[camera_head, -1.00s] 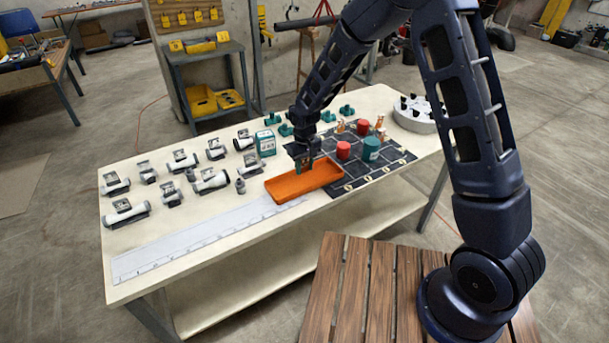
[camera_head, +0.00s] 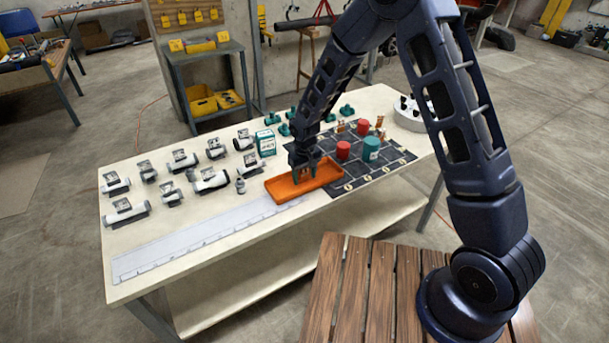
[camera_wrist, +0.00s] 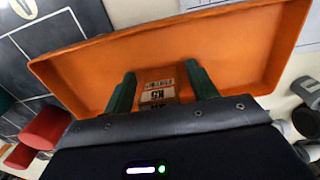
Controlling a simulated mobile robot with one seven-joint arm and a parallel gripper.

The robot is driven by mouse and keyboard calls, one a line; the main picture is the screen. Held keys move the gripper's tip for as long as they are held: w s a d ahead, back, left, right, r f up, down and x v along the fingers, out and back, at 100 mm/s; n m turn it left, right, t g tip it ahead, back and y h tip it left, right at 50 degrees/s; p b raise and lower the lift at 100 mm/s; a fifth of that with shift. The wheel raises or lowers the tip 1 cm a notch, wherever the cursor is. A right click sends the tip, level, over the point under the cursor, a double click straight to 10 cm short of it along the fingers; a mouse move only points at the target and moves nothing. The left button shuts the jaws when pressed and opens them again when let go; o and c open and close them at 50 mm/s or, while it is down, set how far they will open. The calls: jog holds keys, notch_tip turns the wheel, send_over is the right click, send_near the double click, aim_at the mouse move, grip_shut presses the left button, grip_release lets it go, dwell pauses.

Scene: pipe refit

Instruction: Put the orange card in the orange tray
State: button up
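The orange tray (camera_head: 278,195) lies on the workbench, left of the dark grid mat. Its floor and rim fill much of the wrist view (camera_wrist: 90,68). My gripper (camera_head: 306,174) points down into the tray. Its two teal fingers stand apart in the wrist view (camera_wrist: 160,85). The orange card (camera_wrist: 158,88), with a white printed label, shows between the fingers, low against the tray floor. Its edges are hard to tell from the tray's like colour, and its lower part is hidden by the gripper body. I cannot make out the card in the head view.
Red canisters (camera_head: 343,150) and a teal canister (camera_head: 371,149) stand on the grid mat (camera_head: 350,182) to the right. A teal-and-white box (camera_head: 265,144) stands behind the tray. Several pipe fittings (camera_head: 211,181) stand to the left. A long ruler strip (camera_head: 190,240) lies in front.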

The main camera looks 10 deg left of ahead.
notch_tip(320, 180, up, 12)
jog(key=shift+r, duration=0.15)
jog(key=shift+w+d+r, duration=0.15)
jog(key=shift+d+r, duration=0.1)
jog(key=w+d+r+m+t, duration=0.1)
jog(key=d+r+m, duration=0.1)
jog(key=d+r, duration=0.9)
jog(key=d+r+m+t, duration=0.1)
jog(key=d+r+m, duration=0.1)
jog(key=d+r, duration=0.95)
jog(key=s+d+r+m+t, duration=0.1)
jog(key=s+d+m, duration=0.1)
jog(key=s+d, duration=0.6)
jog(key=s+d+r+m+t, duration=0.1)
jog(key=s+d+r+m, duration=0.1)
jog(key=s+d, duration=0.7)
jog(key=d+m, duration=0.1)
jog(key=d, duration=0.6)
jog(key=shift+d+t, duration=0.3)
